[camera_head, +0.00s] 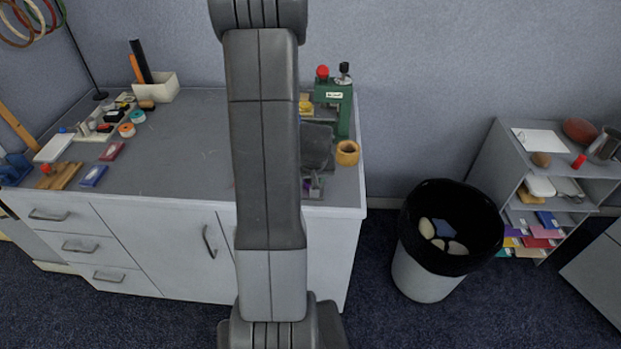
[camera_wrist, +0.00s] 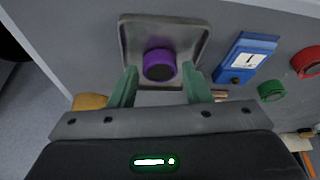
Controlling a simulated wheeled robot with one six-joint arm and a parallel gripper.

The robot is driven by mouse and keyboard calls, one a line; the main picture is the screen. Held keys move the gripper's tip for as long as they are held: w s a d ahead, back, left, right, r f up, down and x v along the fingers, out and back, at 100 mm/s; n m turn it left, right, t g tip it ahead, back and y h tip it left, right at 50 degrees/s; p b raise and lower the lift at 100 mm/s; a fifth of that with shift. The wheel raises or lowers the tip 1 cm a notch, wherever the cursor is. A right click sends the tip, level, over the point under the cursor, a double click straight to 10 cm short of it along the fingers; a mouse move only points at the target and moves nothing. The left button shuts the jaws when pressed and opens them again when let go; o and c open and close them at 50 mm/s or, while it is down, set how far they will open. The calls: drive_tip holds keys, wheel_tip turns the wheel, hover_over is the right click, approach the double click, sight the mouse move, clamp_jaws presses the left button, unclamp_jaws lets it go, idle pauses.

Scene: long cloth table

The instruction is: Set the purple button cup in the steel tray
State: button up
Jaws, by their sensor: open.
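The purple button cup (camera_wrist: 160,66) shows in the wrist view as a short round cup with a dark inside. It lies within the outline of the square grey steel tray (camera_wrist: 165,22), toward the side nearest my gripper. It looks set on the tray floor, though exact contact is hard to see. My gripper (camera_wrist: 161,71) is open, its two green fingers on either side of the cup with a small gap showing at each side. In the head view my arm hides most of this area, and only a small purple patch (camera_head: 316,184) shows beside it.
A blue box with a white face (camera_wrist: 246,58), a green round piece (camera_wrist: 271,91) and a red round piece (camera_wrist: 306,62) stand right of the tray. A wooden ring (camera_head: 347,153) sits near the table's right edge, below a green press (camera_head: 343,108).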

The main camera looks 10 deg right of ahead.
drive_tip(key=v, duration=1.1)
drive_tip(key=shift+r, duration=0.35)
drive_tip(key=shift+s, duration=0.1)
idle(1.5)
drive_tip(key=shift+o, duration=0.5)
